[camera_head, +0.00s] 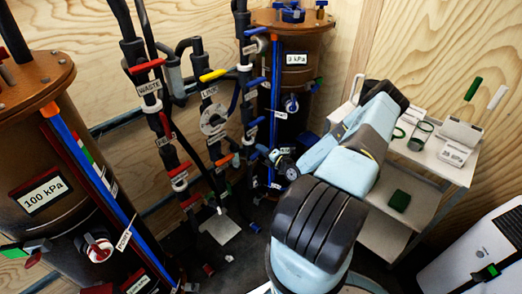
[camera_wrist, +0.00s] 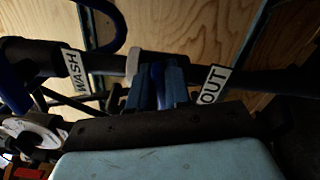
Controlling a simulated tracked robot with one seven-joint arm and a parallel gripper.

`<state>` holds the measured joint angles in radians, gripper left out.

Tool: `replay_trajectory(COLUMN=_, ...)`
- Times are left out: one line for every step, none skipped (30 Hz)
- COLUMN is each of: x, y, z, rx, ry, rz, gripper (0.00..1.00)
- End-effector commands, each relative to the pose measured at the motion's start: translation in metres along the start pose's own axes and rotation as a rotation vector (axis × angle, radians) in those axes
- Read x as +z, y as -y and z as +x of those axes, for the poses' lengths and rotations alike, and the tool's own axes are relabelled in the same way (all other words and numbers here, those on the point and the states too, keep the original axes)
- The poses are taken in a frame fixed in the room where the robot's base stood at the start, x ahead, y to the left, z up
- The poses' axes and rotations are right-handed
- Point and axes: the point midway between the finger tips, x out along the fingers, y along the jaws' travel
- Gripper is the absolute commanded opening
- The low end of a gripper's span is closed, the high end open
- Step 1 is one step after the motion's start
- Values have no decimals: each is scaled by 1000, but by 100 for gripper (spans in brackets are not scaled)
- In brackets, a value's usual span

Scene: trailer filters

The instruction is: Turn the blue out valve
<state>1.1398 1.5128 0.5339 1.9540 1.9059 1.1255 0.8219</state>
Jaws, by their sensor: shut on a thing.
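In the wrist view, my gripper (camera_wrist: 158,88) is closed around a narrow blue handle (camera_wrist: 157,76) on a dark pipe. The handle sits between a white WASH label (camera_wrist: 74,70) on the left and a white OUT label (camera_wrist: 213,85) on the right. The fingers hide most of the handle, so its exact angle is hard to tell. In the head view, my gripper (camera_head: 284,165) is at the pipework in front of the right-hand brown tank (camera_head: 297,75). The handle itself cannot be made out there.
A large brown tank (camera_head: 40,150) labelled 100 kPa stands at the left. Pipes with red, yellow and blue handles stand between the tanks, close to my gripper. A grey cart (camera_head: 440,168) with small items is at the right. A white cabinet (camera_head: 490,250) stands at the lower right.

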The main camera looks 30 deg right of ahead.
Motion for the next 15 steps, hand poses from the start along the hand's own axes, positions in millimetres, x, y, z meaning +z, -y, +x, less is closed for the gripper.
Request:
replay_trajectory(x=3, y=4, z=-1, rx=-5, ry=6, rz=34, gripper=0)
replay_trajectory(x=3, y=4, z=-1, rx=-5, ry=6, rz=57, gripper=0)
replay_trajectory(x=3, y=5, z=-1, rx=-5, ry=6, rz=87, gripper=0)
replay_trajectory(x=3, y=6, z=-1, rx=-5, ry=6, rz=109, gripper=0)
replay_trajectory(x=3, y=6, z=-1, rx=-5, ry=6, rz=130, gripper=0)
replay_trajectory(x=3, y=7, z=-1, rx=-5, ry=6, rz=156, gripper=0)
replay_trajectory(x=3, y=8, z=-1, rx=-5, ry=6, rz=174, gripper=0)
replay_trajectory(x=3, y=8, z=-1, rx=-5, ry=6, rz=192, gripper=0)
replay_trajectory(x=3, y=9, z=-1, rx=-5, ry=6, rz=213, gripper=0)
replay_trajectory(x=3, y=9, z=-1, rx=-5, ry=6, rz=228, gripper=0)
replay_trajectory(x=2, y=10, z=-1, rx=-5, ry=6, rz=241, gripper=0)
replay_trajectory(x=2, y=10, z=-1, rx=-5, ry=6, rz=258, gripper=0)
replay_trajectory(x=2, y=10, z=-2, rx=-6, ry=6, rz=269, gripper=0)
replay_trajectory(x=2, y=11, z=-2, rx=-6, ry=6, rz=278, gripper=0)
replay_trajectory(x=2, y=11, z=-2, rx=-6, ry=6, rz=291, gripper=0)
